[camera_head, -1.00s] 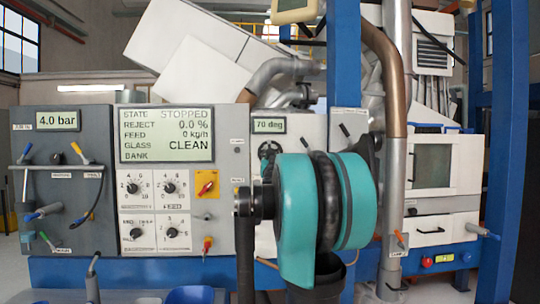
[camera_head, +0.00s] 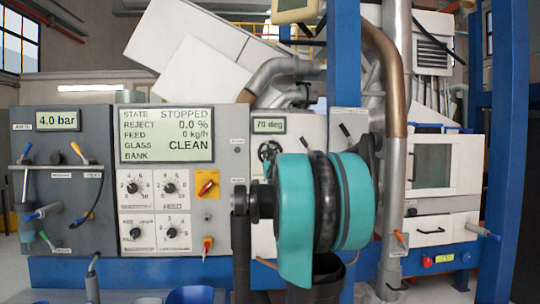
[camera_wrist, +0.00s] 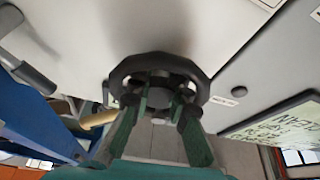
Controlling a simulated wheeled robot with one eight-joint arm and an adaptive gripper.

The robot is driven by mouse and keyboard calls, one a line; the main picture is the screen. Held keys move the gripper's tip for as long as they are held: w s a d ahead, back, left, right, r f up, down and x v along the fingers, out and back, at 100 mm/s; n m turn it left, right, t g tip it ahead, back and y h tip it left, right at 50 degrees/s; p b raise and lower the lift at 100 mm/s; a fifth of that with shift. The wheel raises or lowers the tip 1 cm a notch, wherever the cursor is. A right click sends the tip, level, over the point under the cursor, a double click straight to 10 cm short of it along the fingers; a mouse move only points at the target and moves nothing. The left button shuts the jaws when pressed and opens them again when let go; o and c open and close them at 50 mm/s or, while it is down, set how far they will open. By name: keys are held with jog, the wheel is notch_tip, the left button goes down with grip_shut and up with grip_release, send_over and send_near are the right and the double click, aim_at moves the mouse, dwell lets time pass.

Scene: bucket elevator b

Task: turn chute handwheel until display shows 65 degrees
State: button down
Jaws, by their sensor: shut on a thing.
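The chute display (camera_head: 268,125) reads 70 deg in the head view. The dark handwheel (camera_head: 268,150) sits just below it, its lower part hidden by my teal and black arm. In the wrist view, the black handwheel (camera_wrist: 160,63) fills the middle, with its rim and spokes visible. My gripper (camera_wrist: 168,101) reaches its near side and is shut on the wheel, with fingertips among the rim and spokes. The exact contact is hard to see. The head view hides my gripper behind my arm.
The grey control panel (camera_head: 183,190) with knobs and a large screen (camera_head: 167,135) reading STOPPED stands left of the handwheel. A blue post (camera_head: 344,55) rises just to its right. A metal pipe (camera_head: 397,180) stands farther right.

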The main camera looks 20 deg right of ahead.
jog(key=n+y, duration=0.2)
jog(key=n, duration=0.2)
jog(key=n+y, duration=0.1)
jog(key=n, duration=0.3)
jog(key=shift+d+y, duration=0.1)
jog(key=shift+y, duration=0.3)
jog(key=n+g+y, duration=0.1)
jog(key=n, duration=0.2)
jog(key=n+y, duration=0.1)
jog(key=n, duration=0.2)
jog(key=shift+n+g+y, duration=0.3)
jog(key=shift+g, duration=0.1)
jog(key=n+g, duration=0.1)
jog(key=n, duration=0.1)
jog(key=n+g, duration=0.1)
jog(key=n, duration=0.2)
jog(key=shift+r+n+y, duration=0.1)
jog(key=shift+n+y, duration=0.2)
jog(key=shift+y, duration=0.1)
jog(key=n+g, duration=0.1)
jog(key=n, duration=0.3)
jog(key=shift+g+h, duration=0.4)
jog(key=shift+n, duration=0.3)
jog(key=c, duration=1.7)
grip_release()
jog(key=shift+s, duration=0.1)
